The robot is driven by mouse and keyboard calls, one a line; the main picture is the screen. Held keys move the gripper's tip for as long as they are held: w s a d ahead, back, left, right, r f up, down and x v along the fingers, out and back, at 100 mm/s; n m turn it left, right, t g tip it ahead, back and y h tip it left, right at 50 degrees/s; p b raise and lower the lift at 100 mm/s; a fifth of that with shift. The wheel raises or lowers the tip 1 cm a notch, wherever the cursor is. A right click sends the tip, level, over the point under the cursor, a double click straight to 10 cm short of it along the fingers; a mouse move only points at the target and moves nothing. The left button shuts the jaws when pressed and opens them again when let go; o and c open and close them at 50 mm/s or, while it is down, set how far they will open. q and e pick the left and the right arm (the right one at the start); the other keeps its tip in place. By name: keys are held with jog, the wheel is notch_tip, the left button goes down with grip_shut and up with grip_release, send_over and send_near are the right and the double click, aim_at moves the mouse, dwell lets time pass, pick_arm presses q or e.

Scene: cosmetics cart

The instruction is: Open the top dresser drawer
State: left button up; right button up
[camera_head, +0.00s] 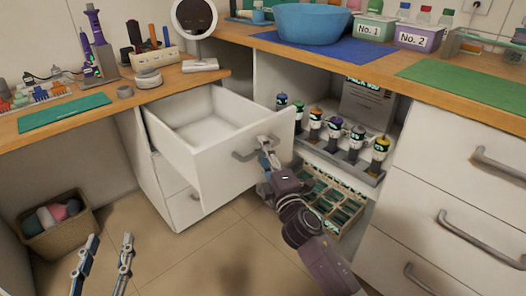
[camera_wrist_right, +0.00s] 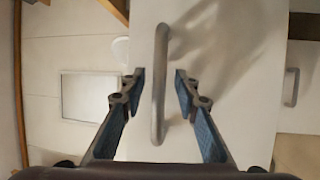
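The top dresser drawer (camera_head: 205,135) is white and stands pulled well out; its inside looks empty. Its grey bar handle (camera_head: 245,152) is on the front panel. My right gripper (camera_head: 267,153) is at this handle. In the right wrist view the handle (camera_wrist_right: 159,85) runs between the two fingers of the right gripper (camera_wrist_right: 158,82), with a gap on each side. The right gripper is open around it and not clamped. My left gripper (camera_head: 104,262) is low at the left over the floor, with its two fingers apart and nothing between them.
Closed drawers sit below the open one. A shelf (camera_head: 340,160) with several bottles is to its right, above a divided crate (camera_head: 330,205). More white drawers (camera_head: 450,210) stand at the right. A basket (camera_head: 65,228) is on the floor at the left. A round mirror (camera_head: 194,18) stands behind.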

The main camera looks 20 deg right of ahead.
jog(key=shift+s, duration=0.1)
jog(key=s+f, duration=0.2)
jog(key=s, duration=0.9)
jog(key=shift+s+a, duration=0.25)
jog(key=shift+s, duration=0.05)
